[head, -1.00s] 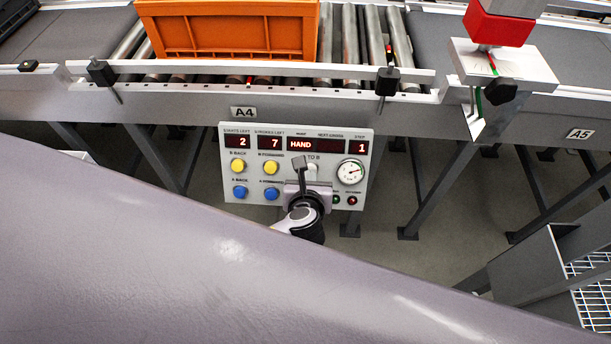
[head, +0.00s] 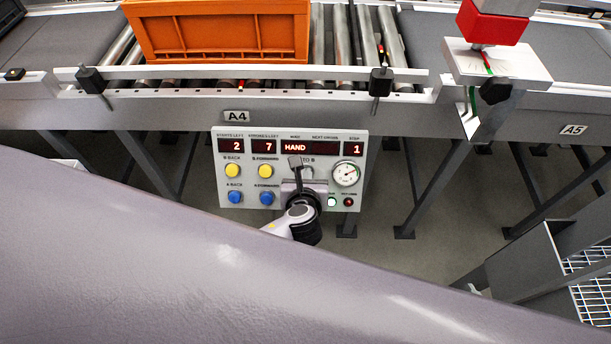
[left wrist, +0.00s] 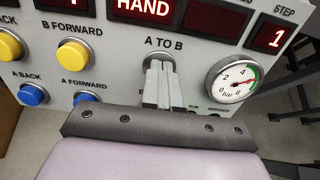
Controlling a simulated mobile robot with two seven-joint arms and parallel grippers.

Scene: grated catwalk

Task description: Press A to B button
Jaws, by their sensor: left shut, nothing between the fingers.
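The control panel (head: 290,190) hangs under the conveyor edge. Its A TO B button (left wrist: 150,57) is pale, with a round rim, under the A TO B label in the left wrist view. In the head view the button (head: 308,173) is partly hidden. My left gripper (left wrist: 158,68) is shut and empty, its fingertips directly in front of the button and covering most of it. I cannot tell whether they touch it. In the head view the left gripper (head: 295,161) points up over the panel's middle. My right gripper is not in view.
Yellow buttons (head: 265,171) and blue buttons (head: 266,198) lie left of the fingers, a pressure gauge (head: 345,173) right. Red displays read 2, 7, HAND and 1. An orange crate (head: 215,32) sits on the rollers above. Grey legs stand below.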

